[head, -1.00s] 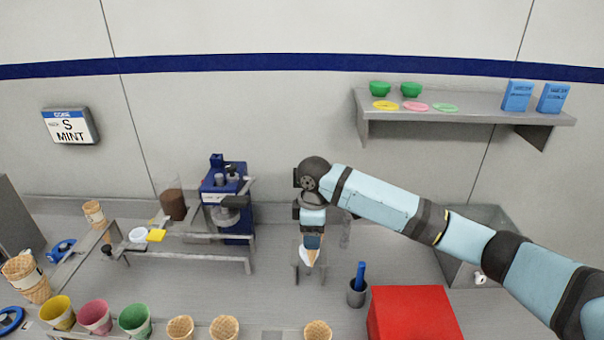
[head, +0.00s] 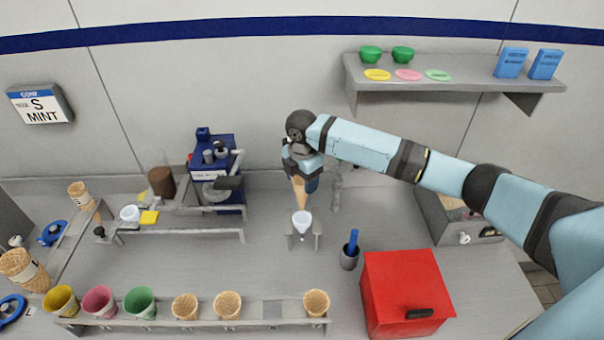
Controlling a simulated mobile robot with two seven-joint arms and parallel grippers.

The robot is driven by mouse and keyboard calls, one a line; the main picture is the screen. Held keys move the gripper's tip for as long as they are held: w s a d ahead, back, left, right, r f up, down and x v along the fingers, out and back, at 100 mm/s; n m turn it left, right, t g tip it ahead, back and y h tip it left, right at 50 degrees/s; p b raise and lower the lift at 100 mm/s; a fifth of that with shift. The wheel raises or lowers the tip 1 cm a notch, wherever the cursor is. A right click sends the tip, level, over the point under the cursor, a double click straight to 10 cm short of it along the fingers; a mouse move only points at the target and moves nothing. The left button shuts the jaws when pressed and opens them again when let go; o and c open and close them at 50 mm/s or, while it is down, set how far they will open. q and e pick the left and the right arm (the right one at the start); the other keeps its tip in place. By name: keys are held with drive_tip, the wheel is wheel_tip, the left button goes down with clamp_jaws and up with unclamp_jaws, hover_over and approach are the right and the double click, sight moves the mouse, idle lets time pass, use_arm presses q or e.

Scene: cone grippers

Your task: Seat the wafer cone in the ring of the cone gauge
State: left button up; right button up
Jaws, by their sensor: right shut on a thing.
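The wafer cone (head: 300,194) is tan, with its tip pointing down. My right gripper (head: 302,174) is shut on its upper part, and the fingers hide the cone's rim. The cone gauge (head: 317,238) looks like a small grey stand in the middle of the counter, with a white, funnel-like ring (head: 302,220) on top. In the picture the cone's tip is just above the ring's upper edge and looks apart from it. I cannot tell the depth between them. My left gripper is out of view.
A clear bottle (head: 336,190) stands right of the cone. A dark cup with a blue tool (head: 350,255) and a red box (head: 405,290) are at the right front. A blue machine (head: 216,170) stands left. A front rack (head: 255,322) holds several cones and coloured cups.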

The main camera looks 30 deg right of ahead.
sight(302, 209)
drive_tip(key=shift+f, duration=1.75)
wheel_tip(302, 209, down, 4)
drive_tip(key=b, duration=0.4)
drive_tip(key=shift+r, duration=0.15)
wheel_tip(302, 209, down, 2)
drive_tip(key=shift+b, duration=1.15)
drive_tip(key=shift+f, duration=0.7)
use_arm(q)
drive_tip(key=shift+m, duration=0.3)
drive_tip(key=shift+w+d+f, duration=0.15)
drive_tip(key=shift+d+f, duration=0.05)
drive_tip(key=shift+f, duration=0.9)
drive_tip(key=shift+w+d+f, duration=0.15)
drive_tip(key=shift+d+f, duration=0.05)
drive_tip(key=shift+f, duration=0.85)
use_arm(e)
drive_tip(key=shift+f, duration=0.6)
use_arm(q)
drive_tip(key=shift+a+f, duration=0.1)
